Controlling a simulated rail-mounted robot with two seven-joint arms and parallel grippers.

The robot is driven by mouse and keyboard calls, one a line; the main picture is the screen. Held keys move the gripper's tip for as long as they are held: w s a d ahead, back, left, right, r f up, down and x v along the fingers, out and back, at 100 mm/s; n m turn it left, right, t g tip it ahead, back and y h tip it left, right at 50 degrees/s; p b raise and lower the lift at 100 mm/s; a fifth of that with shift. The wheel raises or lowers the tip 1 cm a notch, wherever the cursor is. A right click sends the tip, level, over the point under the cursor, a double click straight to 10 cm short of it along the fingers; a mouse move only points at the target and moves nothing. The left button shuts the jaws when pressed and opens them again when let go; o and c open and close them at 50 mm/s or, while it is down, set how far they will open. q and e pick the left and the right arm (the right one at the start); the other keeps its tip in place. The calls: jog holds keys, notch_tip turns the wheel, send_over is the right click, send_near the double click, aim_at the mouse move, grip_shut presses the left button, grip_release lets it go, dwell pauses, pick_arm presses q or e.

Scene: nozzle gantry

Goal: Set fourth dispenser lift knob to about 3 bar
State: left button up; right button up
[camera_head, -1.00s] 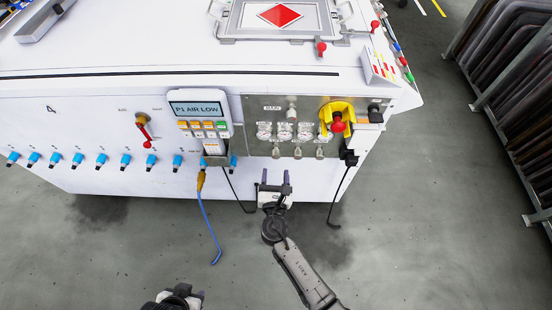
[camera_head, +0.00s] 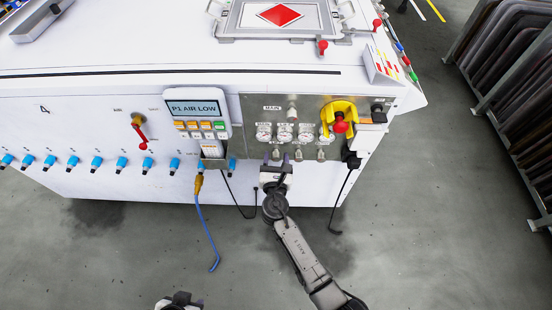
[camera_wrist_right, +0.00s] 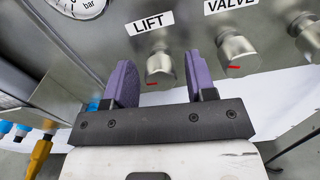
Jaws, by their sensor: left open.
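The lift knob (camera_wrist_right: 160,68) is a round metal knob with a red mark, under a LIFT label in the right wrist view. My right gripper (camera_wrist_right: 160,82) is open, its two purple fingers pointing toward the panel on either side of this knob, with visible gaps. In the head view the right gripper (camera_head: 277,160) is at the lower edge of the metal panel (camera_head: 255,110), at its leftmost lower knob (camera_head: 276,154). A pressure gauge (camera_wrist_right: 82,5) marked bar is cut off in the wrist view; its reading cannot be told. My left gripper (camera_head: 180,300) is low in the head view, partly cut off, away from the machine.
The valve knob (camera_wrist_right: 237,52) is close to the right finger. Above the lower knobs is a row of gauges (camera_head: 285,131). A yellow-backed red knob (camera_head: 340,122) is further right. A display (camera_head: 195,108) reads P1 AIR LOW.

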jog(key=c, duration=0.8)
jog(key=m+b, duration=0.1)
jog(key=m, duration=0.2)
jog(key=shift+f, duration=0.15)
jog(key=shift+d+m+b, duration=0.1)
jog(key=shift+m+b, duration=0.35)
jog(key=shift+m, duration=0.75)
jog(key=o, duration=0.9)
jog(key=shift+o, duration=0.2)
